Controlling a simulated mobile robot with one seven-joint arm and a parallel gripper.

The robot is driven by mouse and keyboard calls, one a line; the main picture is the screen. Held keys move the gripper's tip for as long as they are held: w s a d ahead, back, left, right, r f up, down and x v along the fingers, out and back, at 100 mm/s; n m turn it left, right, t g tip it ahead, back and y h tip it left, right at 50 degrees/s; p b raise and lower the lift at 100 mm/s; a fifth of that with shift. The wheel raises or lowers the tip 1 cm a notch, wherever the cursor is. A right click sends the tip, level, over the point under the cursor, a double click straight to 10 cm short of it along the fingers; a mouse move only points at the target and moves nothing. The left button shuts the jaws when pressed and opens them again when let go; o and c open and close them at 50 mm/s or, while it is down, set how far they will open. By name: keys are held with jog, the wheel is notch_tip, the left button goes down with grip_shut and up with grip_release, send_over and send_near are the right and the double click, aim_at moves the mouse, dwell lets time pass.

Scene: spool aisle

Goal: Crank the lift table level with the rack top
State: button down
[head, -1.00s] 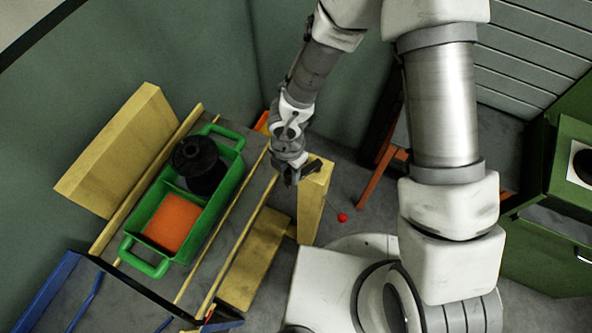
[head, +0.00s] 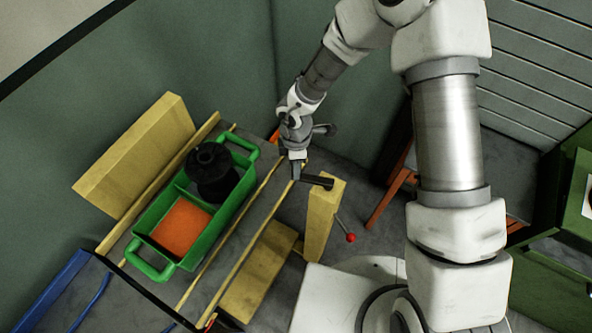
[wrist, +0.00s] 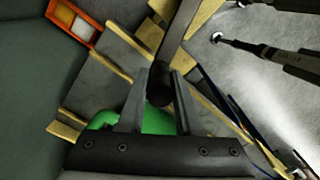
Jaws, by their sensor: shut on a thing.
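The dark crank (head: 318,181) sits on top of a yellow post (head: 321,220) beside the table in the head view. Its arm reaches from the post to the left, toward my gripper (head: 297,172). In the wrist view my gripper (wrist: 160,105) is shut on the dark crank handle (wrist: 160,88), with a finger on each side. The grey table top (head: 222,250) has yellow rails and carries a green tray (head: 222,235). I cannot tell whether the table and rack top are level.
A lever with a red knob (head: 351,238) sticks out near the post. A blue frame (head: 48,290) stands at the lower left. A yellow board (head: 140,152) stands behind the table. A green cabinet (head: 550,205) is at the right. An orange bin (wrist: 75,22) shows in the wrist view.

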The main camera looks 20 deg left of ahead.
jog(key=shift+w+a+r, duration=0.1)
jog(key=shift+w, duration=0.35)
jog(key=shift+w+a+r, duration=0.1)
jog(key=shift+w, duration=0.35)
jog(key=shift+w+d, duration=0.1)
jog(key=c, duration=0.6)
grip_release()
jog(key=shift+d+f, duration=0.1)
notch_tip(320, 180, up, 17)
jog(key=p, duration=0.1)
